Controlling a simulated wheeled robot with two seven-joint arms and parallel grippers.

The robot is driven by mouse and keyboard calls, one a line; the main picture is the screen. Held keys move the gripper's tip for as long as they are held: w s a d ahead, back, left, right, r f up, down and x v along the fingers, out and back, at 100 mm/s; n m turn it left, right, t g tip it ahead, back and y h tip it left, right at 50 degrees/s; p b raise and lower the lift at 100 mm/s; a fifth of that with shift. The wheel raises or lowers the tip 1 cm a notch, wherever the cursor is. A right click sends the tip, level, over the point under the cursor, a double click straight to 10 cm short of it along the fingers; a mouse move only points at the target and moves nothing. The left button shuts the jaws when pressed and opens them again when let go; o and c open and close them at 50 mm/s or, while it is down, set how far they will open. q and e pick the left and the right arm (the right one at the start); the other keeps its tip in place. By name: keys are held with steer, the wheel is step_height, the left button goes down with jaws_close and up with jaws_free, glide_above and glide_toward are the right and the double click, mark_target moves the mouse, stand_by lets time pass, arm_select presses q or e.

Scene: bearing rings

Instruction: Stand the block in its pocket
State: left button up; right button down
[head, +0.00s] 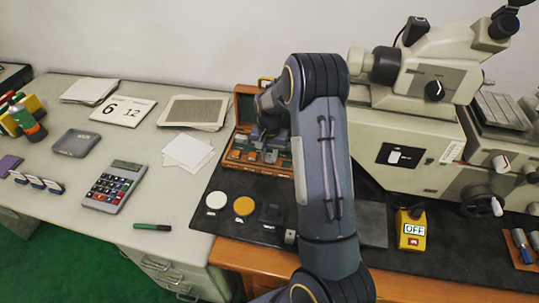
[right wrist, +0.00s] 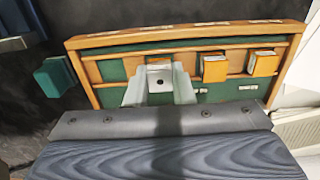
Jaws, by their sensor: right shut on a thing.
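A pale grey metal block (right wrist: 159,82) with a dark hole shows between the two fingers of my right gripper (right wrist: 160,72) in the right wrist view. The fingers are shut on it. The block is over or in a green-lined pocket of the wooden case (right wrist: 88,92); I cannot tell whether it touches the bottom. In the head view my right gripper (head: 268,133) is at the open wooden case (head: 246,104), partly hidden by my arm. The block is not clear there. My left gripper is not in view.
Two orange blocks (right wrist: 213,67) (right wrist: 263,63) sit in the case to the right of the held block. A teal piece (right wrist: 55,76) is beside the case's left end.

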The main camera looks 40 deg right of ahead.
steer(key=shift+f+b, duration=0.8)
stand_by(0.9)
steer(key=c, duration=1.2)
jaws_free()
steer(key=shift+o, duration=0.2)
steer(key=shift+r+p, duration=0.75)
steer(key=shift+r, duration=0.2)
step_height(320, 180, up, 2)
steer(key=shift+a+p, duration=0.1)
steer(key=shift+p, duration=0.55)
steer(key=shift+r+p, duration=1.75)
steer(key=shift+r, duration=0.8)
